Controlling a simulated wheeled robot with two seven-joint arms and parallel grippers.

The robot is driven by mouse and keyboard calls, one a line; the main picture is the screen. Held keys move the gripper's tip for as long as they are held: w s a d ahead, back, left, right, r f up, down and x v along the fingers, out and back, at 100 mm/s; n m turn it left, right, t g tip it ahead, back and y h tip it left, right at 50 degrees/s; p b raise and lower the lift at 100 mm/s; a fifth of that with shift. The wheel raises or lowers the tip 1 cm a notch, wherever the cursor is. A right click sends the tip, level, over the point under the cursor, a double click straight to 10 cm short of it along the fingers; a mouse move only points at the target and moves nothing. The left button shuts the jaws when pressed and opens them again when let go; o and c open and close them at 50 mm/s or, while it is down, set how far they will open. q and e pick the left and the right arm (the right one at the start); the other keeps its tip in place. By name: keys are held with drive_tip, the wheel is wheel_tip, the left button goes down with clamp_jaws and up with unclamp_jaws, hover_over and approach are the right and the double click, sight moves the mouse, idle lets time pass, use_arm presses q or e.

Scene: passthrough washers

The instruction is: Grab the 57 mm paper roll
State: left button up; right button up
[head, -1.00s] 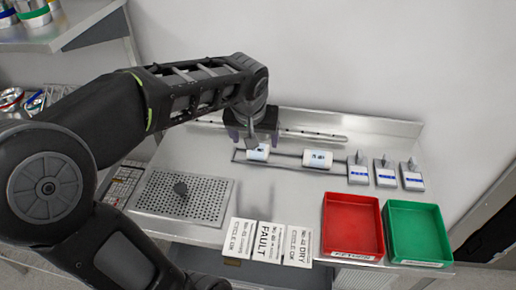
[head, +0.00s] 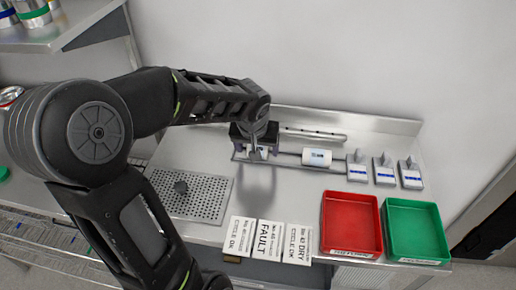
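The right roll (head: 317,158) is in plain view. The left roll (head: 258,153) is mostly hidden by my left gripper (head: 256,155), which points down right over it. I cannot read the width on either label. The fingers are at the roll's sides, but whether they are closed on it cannot be made out. My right gripper is not in view.
Several grey-white blocks with blue labels (head: 384,171) stand right of the rolls. A red tray (head: 351,252) and a green tray (head: 416,260) sit front right. Printed cards (head: 268,240) lie at the front edge, and a perforated drain plate (head: 205,207) lies at left.

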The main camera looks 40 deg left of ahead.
use_arm(q)
drive_tip(key=shift+w+f, duration=0.15)
drive_tip(key=shift+f, duration=0.2)
idle(0.3)
drive_tip(key=c, duration=1.5)
drive_tip(key=shift+r, duration=0.15)
wheel_tip(320, 180, up, 10)
drive_tip(key=shift+f, duration=0.1)
